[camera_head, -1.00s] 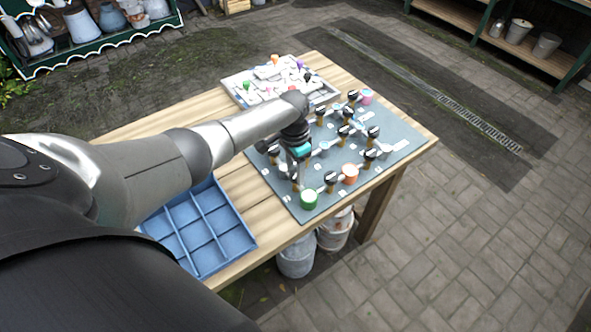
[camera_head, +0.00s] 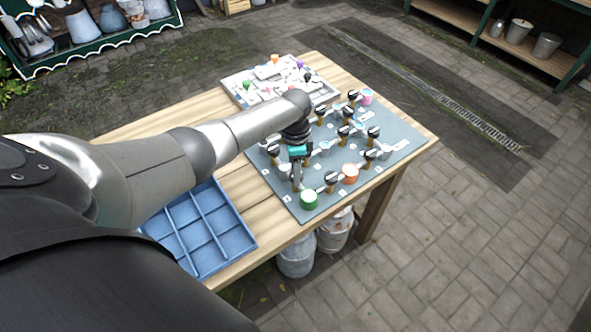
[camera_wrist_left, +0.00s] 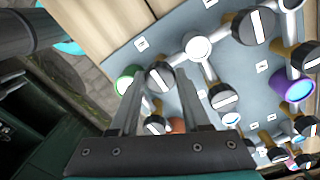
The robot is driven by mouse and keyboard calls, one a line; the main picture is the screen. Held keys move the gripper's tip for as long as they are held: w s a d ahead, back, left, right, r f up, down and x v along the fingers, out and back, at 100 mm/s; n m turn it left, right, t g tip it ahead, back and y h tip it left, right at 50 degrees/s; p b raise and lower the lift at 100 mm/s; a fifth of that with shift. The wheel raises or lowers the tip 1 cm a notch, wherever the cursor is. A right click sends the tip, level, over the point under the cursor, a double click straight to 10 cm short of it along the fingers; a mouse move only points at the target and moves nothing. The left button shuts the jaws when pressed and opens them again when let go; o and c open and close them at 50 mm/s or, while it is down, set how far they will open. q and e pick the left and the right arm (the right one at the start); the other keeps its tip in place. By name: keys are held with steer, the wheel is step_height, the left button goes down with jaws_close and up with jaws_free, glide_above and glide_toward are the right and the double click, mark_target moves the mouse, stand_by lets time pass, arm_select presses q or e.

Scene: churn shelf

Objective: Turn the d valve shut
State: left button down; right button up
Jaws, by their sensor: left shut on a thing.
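The grey valve board (camera_head: 395,155) lies on the wooden table and carries several black valve knobs with white stripes. My left gripper (camera_head: 297,185) reaches down at the board's near left part, just behind the green cup (camera_head: 309,200). In the left wrist view, the two fingers of my left gripper (camera_wrist_left: 160,82) stand on either side of a black valve knob (camera_wrist_left: 160,75) and are shut on it. Its white stripe shows between the fingertips, beside the green cup (camera_wrist_left: 126,80). The letter labels are too small to read, so I cannot tell which knob is d. My right gripper is not in view.
Other knobs, such as one beside the orange cup (camera_head: 350,172), stand close by on the board. A blue divided tray (camera_head: 235,243) sits at the table's near left. A pale tray (camera_head: 235,92) with small coloured parts lies behind the board. Buckets (camera_head: 296,258) stand below.

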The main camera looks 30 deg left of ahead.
arm_select(q)
steer(key=shift+c, duration=1.8)
jaws_free()
steer(key=shift+r, duration=0.1)
step_height(320, 180, up, 15)
steer(key=p, duration=0.1)
steer(key=shift+w+a+p, duration=0.2)
steer(key=shift+w+p, duration=0.1)
steer(key=shift+p, duration=0.05)
